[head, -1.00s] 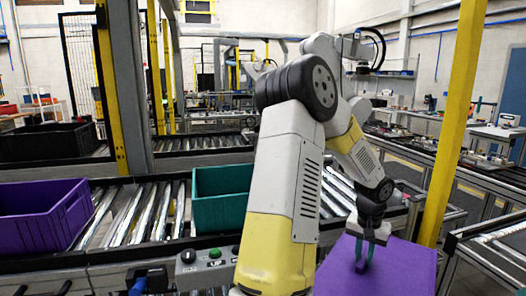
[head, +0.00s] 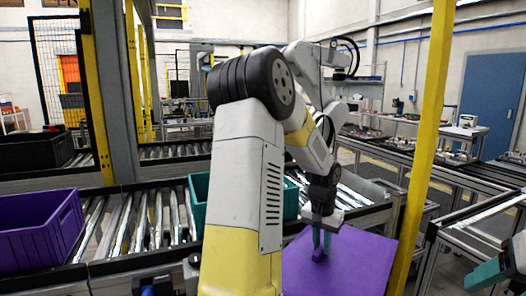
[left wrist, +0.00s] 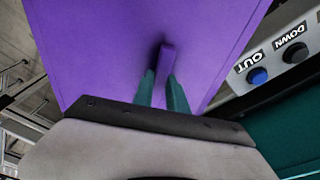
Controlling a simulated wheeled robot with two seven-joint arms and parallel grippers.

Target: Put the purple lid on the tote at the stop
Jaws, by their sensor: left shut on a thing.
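The purple lid (head: 345,262) is a flat plate with an upright purple grip on top. My left gripper (head: 321,240) is shut on that grip and holds the lid in front of the conveyor. In the left wrist view the grip (left wrist: 166,62) stands between the teal fingers. A teal tote (head: 199,190) sits on the conveyor, largely hidden behind my left arm. A purple tote (head: 45,228) sits on the rollers at the left. I cannot tell which tote is at the stop. A teal and dark part of my right gripper (head: 488,272) shows at the lower right; its opening is unclear.
A button panel (left wrist: 285,50) lies beside the lid in the left wrist view. A yellow post (head: 425,140) stands just right of the lid. A black tote (head: 38,152) is on the far conveyor at left. Bare rollers (head: 140,222) lie between the purple and teal totes.

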